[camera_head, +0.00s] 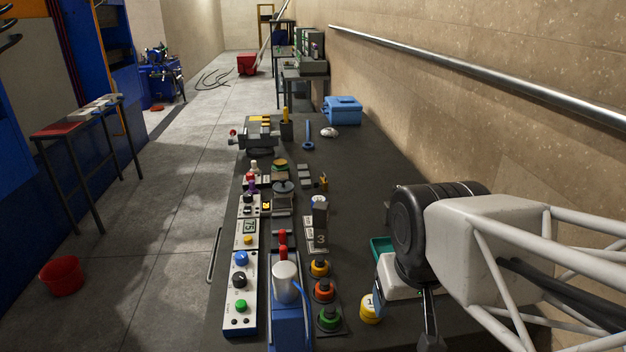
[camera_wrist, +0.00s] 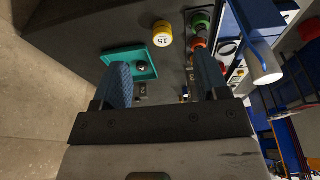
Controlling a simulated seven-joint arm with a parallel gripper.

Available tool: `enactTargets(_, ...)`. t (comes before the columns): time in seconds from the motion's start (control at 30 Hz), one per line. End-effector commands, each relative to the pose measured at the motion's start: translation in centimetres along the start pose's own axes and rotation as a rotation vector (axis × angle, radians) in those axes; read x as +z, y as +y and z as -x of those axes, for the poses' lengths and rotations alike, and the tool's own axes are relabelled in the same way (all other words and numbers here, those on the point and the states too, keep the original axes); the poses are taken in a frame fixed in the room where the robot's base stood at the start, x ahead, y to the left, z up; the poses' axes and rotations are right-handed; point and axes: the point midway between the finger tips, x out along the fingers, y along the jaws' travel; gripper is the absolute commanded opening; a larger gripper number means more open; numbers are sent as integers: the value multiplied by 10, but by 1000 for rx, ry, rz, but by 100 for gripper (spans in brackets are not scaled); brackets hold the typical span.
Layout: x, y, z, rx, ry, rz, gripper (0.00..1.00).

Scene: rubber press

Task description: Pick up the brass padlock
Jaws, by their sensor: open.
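A small brass-coloured piece that looks like the brass padlock (camera_head: 323,182) is on the dark bench, right of the row of devices, in the head view. It is too small there to make out its shackle. My gripper (camera_head: 431,330) is at the lower right of the head view, well nearer and to the right of it. In the wrist view my gripper (camera_wrist: 164,78) shows two blue-padded fingers apart with nothing held between them. A small brassy speck shows near the right finger in the wrist view, but I cannot tell what it is.
A teal tray (camera_wrist: 112,56) and a yellow-topped weight (camera_wrist: 162,28) lie near my gripper. Coloured push buttons (camera_head: 324,290), a control panel (camera_head: 240,290) and a blue device (camera_head: 289,325) crowd the near bench. A blue box (camera_head: 342,108) stands far back by the wall (camera_head: 480,110).

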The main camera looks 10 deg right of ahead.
Motion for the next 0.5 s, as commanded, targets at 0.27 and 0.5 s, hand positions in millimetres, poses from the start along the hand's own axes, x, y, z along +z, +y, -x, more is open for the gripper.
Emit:
enactTargets(0.27,0,0,0,0,0,0,55)
enactTargets(0.5,-8,-4,0,-24,-1,-27,55)
